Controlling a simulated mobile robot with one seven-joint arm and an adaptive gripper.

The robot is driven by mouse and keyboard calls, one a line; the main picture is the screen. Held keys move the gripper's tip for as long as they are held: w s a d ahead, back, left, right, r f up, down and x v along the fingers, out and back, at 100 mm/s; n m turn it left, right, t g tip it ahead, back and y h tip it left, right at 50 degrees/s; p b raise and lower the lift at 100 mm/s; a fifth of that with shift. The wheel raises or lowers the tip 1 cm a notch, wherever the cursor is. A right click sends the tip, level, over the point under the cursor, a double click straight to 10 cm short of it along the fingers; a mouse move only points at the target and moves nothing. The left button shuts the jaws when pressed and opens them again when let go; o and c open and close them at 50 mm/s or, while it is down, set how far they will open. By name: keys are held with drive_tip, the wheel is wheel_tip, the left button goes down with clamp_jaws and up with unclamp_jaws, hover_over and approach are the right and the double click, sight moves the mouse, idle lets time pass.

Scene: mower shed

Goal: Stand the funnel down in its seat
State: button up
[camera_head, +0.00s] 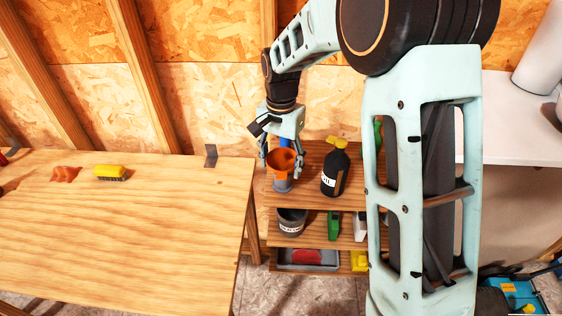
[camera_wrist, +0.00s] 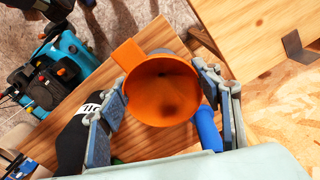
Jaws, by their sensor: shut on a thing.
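The orange funnel (camera_head: 282,160) is between the fingers of my gripper (camera_head: 283,155), over the left part of the top shelf. In the wrist view the funnel (camera_wrist: 161,90) shows its open mouth to the camera, with a tab at its upper left. My gripper (camera_wrist: 165,100) is shut on it, one finger on each side. A grey-blue round piece (camera_head: 282,184) shows just below the funnel in the head view; it looks like the seat. The funnel's spout is hidden, so I cannot tell whether it is inside the seat.
A black bottle with a yellow cap (camera_head: 335,172) stands close on the right. A blue item (camera_wrist: 208,128) is close to one finger. The wooden shelf (camera_head: 308,201) holds a grey tub (camera_head: 291,221) lower down. A workbench (camera_head: 130,215) with a yellow brush (camera_head: 110,172) is at left.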

drive_tip(key=shift+f, duration=0.25)
drive_tip(key=o, duration=1.1)
wheel_tip(320, 180, up, 12)
drive_tip(key=shift+r, duration=0.1)
drive_tip(key=shift+w, duration=0.15)
